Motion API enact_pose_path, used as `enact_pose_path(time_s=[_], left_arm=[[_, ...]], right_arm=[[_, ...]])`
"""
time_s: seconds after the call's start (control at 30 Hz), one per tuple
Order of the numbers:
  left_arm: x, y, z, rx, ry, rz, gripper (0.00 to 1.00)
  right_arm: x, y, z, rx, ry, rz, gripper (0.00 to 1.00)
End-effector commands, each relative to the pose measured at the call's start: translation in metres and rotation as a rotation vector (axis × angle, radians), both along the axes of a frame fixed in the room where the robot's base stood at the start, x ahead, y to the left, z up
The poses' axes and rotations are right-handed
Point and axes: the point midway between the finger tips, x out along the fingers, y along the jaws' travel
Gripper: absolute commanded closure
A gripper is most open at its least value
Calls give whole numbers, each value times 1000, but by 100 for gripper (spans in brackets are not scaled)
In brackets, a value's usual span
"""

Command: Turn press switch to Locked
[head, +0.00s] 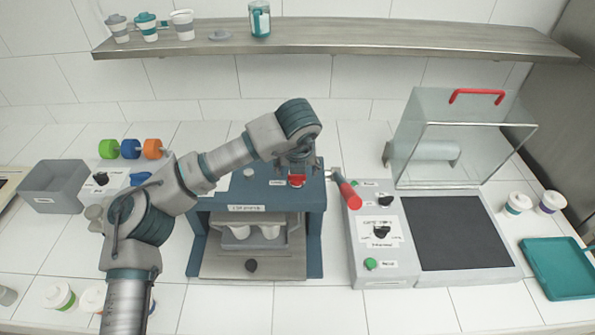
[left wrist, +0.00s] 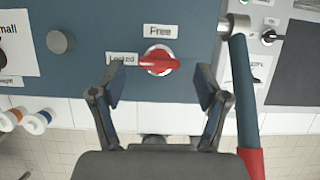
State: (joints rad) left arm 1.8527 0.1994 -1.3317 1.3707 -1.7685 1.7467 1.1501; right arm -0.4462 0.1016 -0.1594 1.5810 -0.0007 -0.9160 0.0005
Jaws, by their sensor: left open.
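The press (head: 262,220) is a blue machine with a grey tray and two pale cups inside. Its red press switch (head: 296,180) sits on the top face, and also shows in the left wrist view (left wrist: 160,62). The switch's bar lies roughly level, in line with the Locked label (left wrist: 122,59); the Free label (left wrist: 160,31) is above it. Which end is the pointer I cannot tell. My left gripper (head: 298,165) is over the switch. In the left wrist view it (left wrist: 155,90) is open and empty, fingers spread either side of the switch. My right gripper is not in view.
The press lever (head: 347,190), with a red grip, stands close to the right of my left gripper. A sealing machine (head: 385,235) with a raised clear lid is further right. A grey bin (head: 55,185) is at the left. A shelf (head: 340,38) runs along the wall.

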Motion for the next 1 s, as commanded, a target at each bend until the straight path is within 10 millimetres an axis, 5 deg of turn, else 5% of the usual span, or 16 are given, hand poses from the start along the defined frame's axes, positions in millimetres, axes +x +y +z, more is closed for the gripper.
enact_pose_path(time_s=[0.4, 1.0], left_arm=[[-30, -2, 78, -1, -2, 1, 25], [-35, -2, 87, 0, -1, 0, 25]], right_arm=[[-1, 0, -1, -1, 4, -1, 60], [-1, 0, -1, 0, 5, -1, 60]])
